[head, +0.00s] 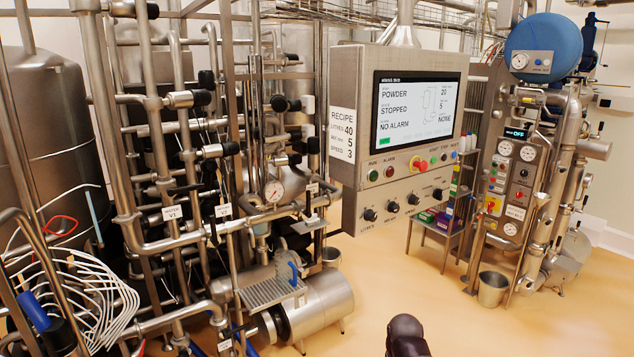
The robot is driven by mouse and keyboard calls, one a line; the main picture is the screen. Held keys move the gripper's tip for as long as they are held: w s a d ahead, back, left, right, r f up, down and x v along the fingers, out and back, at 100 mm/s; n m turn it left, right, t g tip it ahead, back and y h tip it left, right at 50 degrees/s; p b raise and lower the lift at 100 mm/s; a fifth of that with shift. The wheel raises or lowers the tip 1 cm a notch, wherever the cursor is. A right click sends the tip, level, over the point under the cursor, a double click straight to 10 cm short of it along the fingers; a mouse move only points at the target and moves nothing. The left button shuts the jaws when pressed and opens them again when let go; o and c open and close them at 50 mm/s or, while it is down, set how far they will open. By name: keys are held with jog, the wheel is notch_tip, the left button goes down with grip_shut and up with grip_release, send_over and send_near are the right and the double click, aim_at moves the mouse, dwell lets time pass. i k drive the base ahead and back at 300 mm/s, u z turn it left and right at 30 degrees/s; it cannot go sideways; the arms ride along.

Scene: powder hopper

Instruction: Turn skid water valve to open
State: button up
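The pipe skid fills the left half of the head view, with steel pipes, black-ended valves and small white tags. One tag (175,212) hangs on the left pipes and another tag (223,210) hangs to its right; their print is too small to read surely. Dark valve handles (185,188) show near these tags. I cannot tell for sure which valve is the skid water valve, or its position. A blue handle (293,274) stands lower on the skid, by a grated step. My gripper is not visible; a dark rounded part at the bottom edge seems to be my arm.
A control panel (412,90) reads POWDER, STOPPED, NO ALARM. A recipe sign (342,134) hangs beside it. White hoses (75,300) coil at lower left. A steel bucket (492,289) stands by the right-hand machine. The yellow floor (450,310) is clear in front.

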aim_at(170, 192)
jog(key=u, duration=0.6)
jog(key=i, duration=1.05)
jog(key=u, duration=0.7)
jog(key=k, duration=0.4)
jog(key=z, duration=0.4)
